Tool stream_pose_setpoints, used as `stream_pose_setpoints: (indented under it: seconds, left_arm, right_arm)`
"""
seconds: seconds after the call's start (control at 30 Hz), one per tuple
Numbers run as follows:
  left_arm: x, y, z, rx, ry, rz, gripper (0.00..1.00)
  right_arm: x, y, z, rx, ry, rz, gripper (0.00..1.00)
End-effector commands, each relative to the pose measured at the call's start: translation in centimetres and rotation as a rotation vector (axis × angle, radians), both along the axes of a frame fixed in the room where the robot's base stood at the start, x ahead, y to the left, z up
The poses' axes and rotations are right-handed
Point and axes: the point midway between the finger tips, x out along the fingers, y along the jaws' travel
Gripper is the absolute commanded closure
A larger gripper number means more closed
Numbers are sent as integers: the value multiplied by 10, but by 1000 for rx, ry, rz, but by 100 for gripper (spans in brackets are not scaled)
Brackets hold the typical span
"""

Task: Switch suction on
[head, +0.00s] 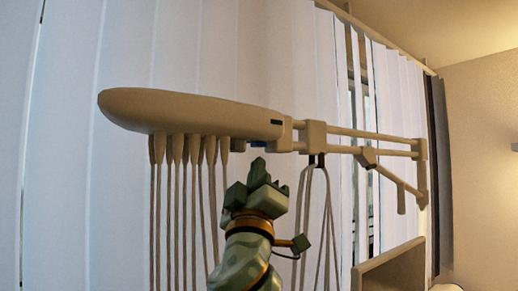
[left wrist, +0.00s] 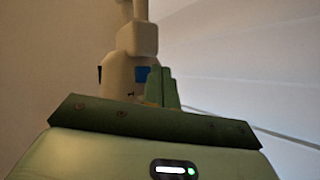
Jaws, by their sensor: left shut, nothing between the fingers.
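A long cream suction unit (head: 190,112) hangs on a boom in the head view, with several tubes hanging under it. My left gripper (head: 258,166) is shut and empty, pointing up just below the unit's right end. In the left wrist view the green fingers (left wrist: 166,88) stand together beside a small blue patch (left wrist: 142,74) on a cream body (left wrist: 134,44). I cannot tell whether the fingers touch it. I cannot tell whether the blue patch is the suction switch. My right gripper is in neither view.
The boom rails (head: 365,132) run right from the unit. A looped tube (head: 320,205) hangs close to the right of my left gripper. White vertical blinds (head: 110,200) stand behind. A beige panel (head: 395,265) is at the lower right.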

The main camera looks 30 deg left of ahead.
Motion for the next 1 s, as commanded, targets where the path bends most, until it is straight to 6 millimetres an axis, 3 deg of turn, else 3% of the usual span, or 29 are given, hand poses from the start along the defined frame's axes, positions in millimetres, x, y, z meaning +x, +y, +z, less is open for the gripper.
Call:
stream_pose_setpoints:
  seconds: [1.0]
  left_arm:
    - [0, 0, 14, -1, -1, -1, 100]
  right_arm:
    - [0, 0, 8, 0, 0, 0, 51]
